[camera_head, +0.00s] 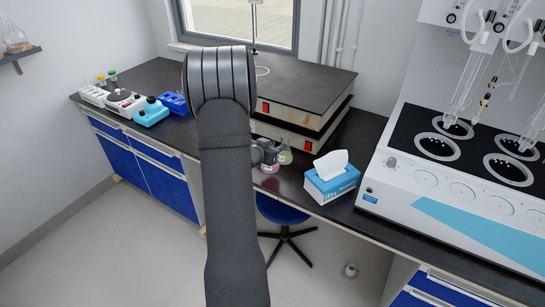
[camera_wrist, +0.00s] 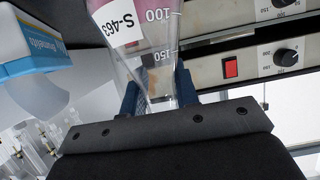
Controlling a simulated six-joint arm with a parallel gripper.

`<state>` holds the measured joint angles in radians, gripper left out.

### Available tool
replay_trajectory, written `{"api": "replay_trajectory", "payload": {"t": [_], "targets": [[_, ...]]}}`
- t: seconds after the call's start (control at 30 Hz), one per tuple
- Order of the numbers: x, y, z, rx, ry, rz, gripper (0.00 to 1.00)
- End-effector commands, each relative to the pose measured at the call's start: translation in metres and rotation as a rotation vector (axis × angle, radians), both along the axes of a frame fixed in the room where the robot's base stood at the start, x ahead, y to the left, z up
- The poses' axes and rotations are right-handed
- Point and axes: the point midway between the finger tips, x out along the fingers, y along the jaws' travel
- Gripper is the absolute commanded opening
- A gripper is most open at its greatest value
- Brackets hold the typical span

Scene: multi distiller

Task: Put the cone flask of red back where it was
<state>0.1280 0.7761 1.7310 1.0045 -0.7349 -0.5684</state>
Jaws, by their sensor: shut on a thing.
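The cone flask of red (camera_head: 270,168) shows small at the bench's front edge in the head view, partly hidden by my gripper (camera_head: 265,152). In the wrist view the clear flask (camera_wrist: 150,42) has pink-red liquid, a white label "S-463" and marks 100 and 150. The blue fingers of my gripper (camera_wrist: 158,92) are shut on its narrow neck, one on each side. The wrist picture is upside down. I cannot tell whether the flask's base touches the bench. A second flask with pale yellow-green content (camera_head: 286,157) is just right of it.
A blue tissue box (camera_head: 332,181) stands to the right, also in the wrist view (camera_wrist: 32,48). Stacked flat heating units with red switches (camera_head: 290,110) are behind. The white multi distiller (camera_head: 450,190) fills the right. Small instruments (camera_head: 125,103) stand at left. A blue stool (camera_head: 282,210) is below.

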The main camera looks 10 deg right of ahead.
Motion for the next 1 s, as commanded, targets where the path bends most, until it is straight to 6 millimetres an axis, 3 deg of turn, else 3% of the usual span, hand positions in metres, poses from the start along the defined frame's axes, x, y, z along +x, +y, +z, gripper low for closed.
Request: {"api": "replay_trajectory", "payload": {"t": [0.3, 0.67, 0.7, 0.8, 1.0], "targets": [[-0.001, 0.000, -0.037, 0.000, 0.002, 0.002, 0.00], [-0.001, 0.000, -0.040, 0.001, 0.000, 0.001, 0.00], [-0.001, 0.000, -0.040, 0.001, 0.000, 0.001, 0.32], [-0.001, 0.000, -0.040, 0.001, 0.000, 0.001, 0.50], [-0.001, 0.000, -0.040, 0.001, 0.000, 0.001, 0.50]]}}
